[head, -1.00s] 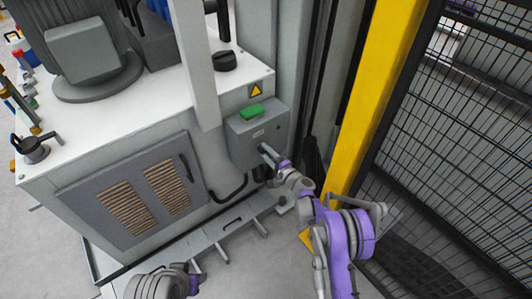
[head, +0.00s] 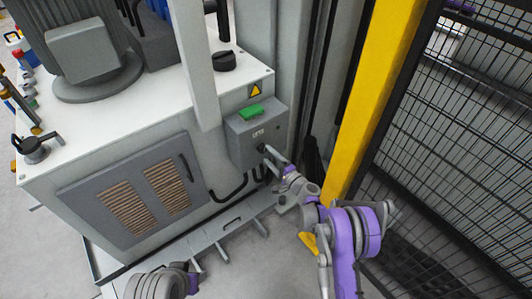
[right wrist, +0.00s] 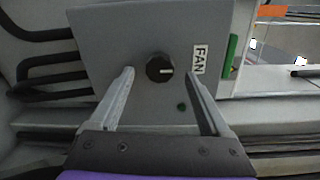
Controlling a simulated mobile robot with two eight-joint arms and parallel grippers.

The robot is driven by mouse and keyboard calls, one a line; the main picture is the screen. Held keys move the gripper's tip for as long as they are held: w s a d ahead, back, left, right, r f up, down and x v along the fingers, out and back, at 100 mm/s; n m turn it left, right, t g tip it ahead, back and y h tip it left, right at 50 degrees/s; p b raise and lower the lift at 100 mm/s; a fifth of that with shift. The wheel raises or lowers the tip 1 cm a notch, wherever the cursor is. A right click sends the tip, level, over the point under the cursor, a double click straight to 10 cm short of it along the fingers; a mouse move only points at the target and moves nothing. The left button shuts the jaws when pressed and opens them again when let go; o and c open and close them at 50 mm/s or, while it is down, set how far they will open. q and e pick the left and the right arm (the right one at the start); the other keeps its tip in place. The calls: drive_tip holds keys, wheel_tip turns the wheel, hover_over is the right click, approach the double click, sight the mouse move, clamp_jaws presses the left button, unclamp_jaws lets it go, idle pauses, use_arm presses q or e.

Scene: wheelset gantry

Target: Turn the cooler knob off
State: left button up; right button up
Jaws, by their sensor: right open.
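My right gripper (right wrist: 160,76) is open, with one finger on either side of the knob in that view; contact is not visible. In the head view the right gripper (head: 267,151) is at the lower front of the grey box (head: 240,145), and the knob is mostly hidden there. The left gripper is out of view.
A yellow post (head: 372,90) and black mesh fence (head: 450,120) stand close on the right. A vented panel (head: 140,190) is to the left.

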drive_tip(key=v, duration=0.7)
drive_tip(key=shift+s+d+p, duration=0.25)
drive_tip(key=shift+p, duration=0.05)
drive_tip(key=shift+r, duration=0.1)
